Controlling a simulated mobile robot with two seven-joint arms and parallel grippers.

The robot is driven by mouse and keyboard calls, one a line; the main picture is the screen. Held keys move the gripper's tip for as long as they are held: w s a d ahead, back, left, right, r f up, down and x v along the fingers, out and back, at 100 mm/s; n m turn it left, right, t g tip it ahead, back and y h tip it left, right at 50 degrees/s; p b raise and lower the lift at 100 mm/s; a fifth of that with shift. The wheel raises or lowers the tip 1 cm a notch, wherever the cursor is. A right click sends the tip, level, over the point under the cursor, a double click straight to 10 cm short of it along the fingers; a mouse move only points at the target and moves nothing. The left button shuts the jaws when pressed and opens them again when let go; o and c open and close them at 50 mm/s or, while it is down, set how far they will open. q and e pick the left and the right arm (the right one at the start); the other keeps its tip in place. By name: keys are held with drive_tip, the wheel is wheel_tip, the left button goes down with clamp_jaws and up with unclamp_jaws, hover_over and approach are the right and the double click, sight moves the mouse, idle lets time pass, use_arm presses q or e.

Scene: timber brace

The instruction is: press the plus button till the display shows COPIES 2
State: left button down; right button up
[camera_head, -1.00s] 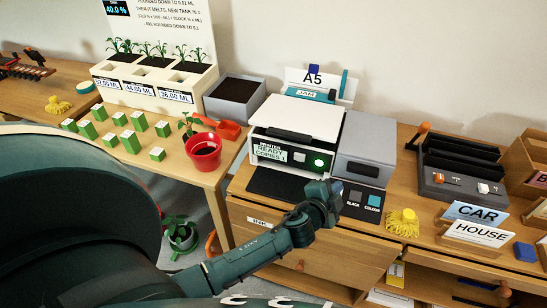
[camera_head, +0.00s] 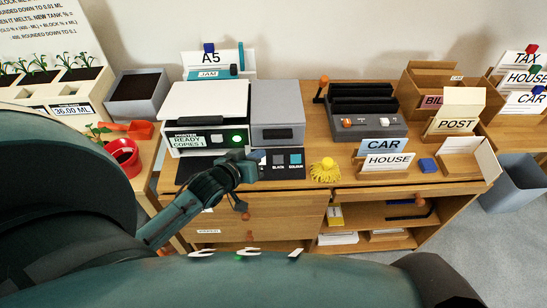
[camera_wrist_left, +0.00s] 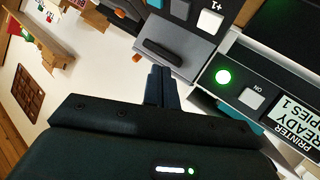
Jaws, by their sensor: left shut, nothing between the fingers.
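The white printer (camera_head: 208,120) stands on the wooden cabinet. Its display (camera_head: 188,140) reads PRINTER READY COPIES 1, and it also shows upside down in the left wrist view (camera_wrist_left: 292,122). A lit green button (camera_head: 236,138) is on its front, beside a grey button (camera_wrist_left: 252,97). The plus button, marked +1 (camera_wrist_left: 210,17), shows at the top of the left wrist view, on the dark panel. My left gripper (camera_head: 248,168) is shut and empty, in front of the printer and near that panel. In the head view the gripper seems to hide the plus button. My right gripper is not in view.
Black and colour buttons (camera_head: 295,158) lie right of my gripper. A grey box (camera_head: 277,115) adjoins the printer. A yellow tassel (camera_head: 325,170), CAR and HOUSE signs (camera_head: 386,162) and a grey switch unit (camera_head: 366,124) stand to the right.

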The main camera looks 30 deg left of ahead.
use_arm(q)
drive_tip(key=shift+f, duration=0.1)
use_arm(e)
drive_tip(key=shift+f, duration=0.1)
